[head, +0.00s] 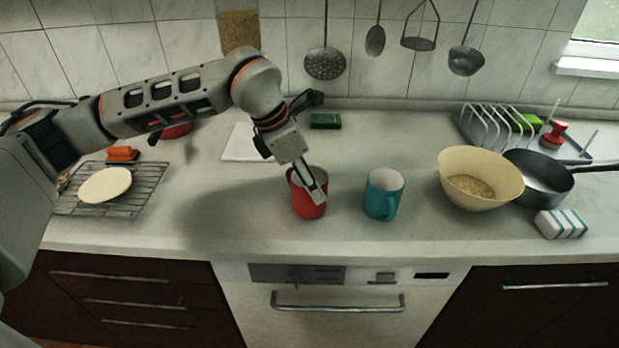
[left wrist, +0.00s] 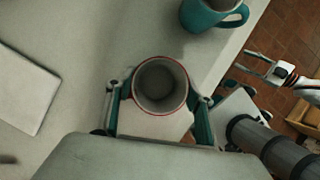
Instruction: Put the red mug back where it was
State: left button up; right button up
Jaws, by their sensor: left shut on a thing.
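The red mug (head: 304,207) is upright at the middle of the counter, left of the teal mug (head: 382,196). My left gripper (head: 316,188) reaches down over it and is shut on it. In the left wrist view the red mug (left wrist: 160,86) sits between the two fingers, its inside looking empty. I cannot tell whether its base touches the counter. The teal mug (left wrist: 212,14) shows at the top of that view. My right gripper (left wrist: 256,67) shows at the right of the left wrist view, away from the counter, empty, with its fingers apart.
A white board (head: 248,142) and a green sponge (head: 325,121) lie behind the mug. A wire rack (head: 144,190) with a pale disc is at left. A cream bowl (head: 457,164), a dark pan (head: 540,178) and a striped block (head: 562,224) are at right. The front counter is clear.

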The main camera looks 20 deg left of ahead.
pick_arm(q)
jog(key=shift+f, duration=0.3)
jog(key=o, duration=1.5)
jog(key=shift+o, duration=0.2)
